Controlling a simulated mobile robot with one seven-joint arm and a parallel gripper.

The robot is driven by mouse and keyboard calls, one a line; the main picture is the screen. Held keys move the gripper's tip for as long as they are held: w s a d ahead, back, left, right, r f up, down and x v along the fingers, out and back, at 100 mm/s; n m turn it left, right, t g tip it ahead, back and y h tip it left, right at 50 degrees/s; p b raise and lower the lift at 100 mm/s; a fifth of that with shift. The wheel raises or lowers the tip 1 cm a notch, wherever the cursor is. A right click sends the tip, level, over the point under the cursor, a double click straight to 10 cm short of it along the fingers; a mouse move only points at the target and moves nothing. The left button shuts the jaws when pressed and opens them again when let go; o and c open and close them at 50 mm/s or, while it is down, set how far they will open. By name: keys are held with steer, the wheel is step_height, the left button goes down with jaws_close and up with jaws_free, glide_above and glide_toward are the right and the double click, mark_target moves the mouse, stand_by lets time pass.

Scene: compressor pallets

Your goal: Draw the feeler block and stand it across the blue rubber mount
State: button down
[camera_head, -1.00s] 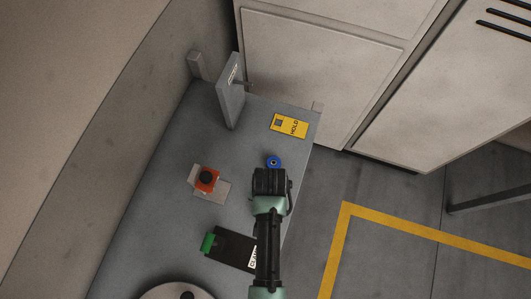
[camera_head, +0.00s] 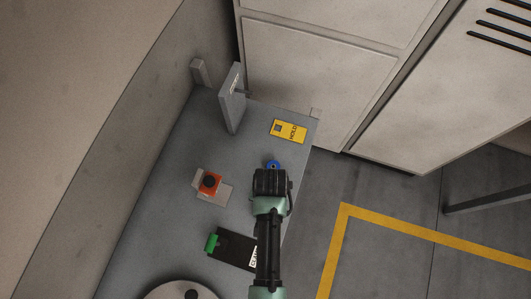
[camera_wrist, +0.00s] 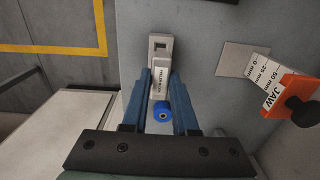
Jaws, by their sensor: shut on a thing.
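My gripper (camera_wrist: 161,76) is shut on the feeler block (camera_wrist: 160,50), a pale grey block with a dark square and a printed label. The block sits between the blue fingertips in the wrist view. The blue rubber mount (camera_wrist: 163,112) shows between the fingers, nearer the palm in the picture, with a small hole in its middle. In the head view, my gripper (camera_head: 270,182) covers part of the mount (camera_head: 273,164), and the block is hidden. I cannot tell whether block and mount touch.
On the grey bench (camera_head: 175,200) are a yellow HOLD card (camera_head: 289,131), an upright grey plate (camera_head: 232,98), an orange jaw gauge (camera_head: 209,183) with a black knob, and a black item with a green end (camera_head: 232,247). Cabinets (camera_head: 320,85) stand behind; floor lies right.

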steer(key=shift+r+p, duration=0.55)
steer(key=shift+r, duration=0.15)
steer(key=shift+r+p, duration=0.25)
steer(key=shift+p, duration=0.2)
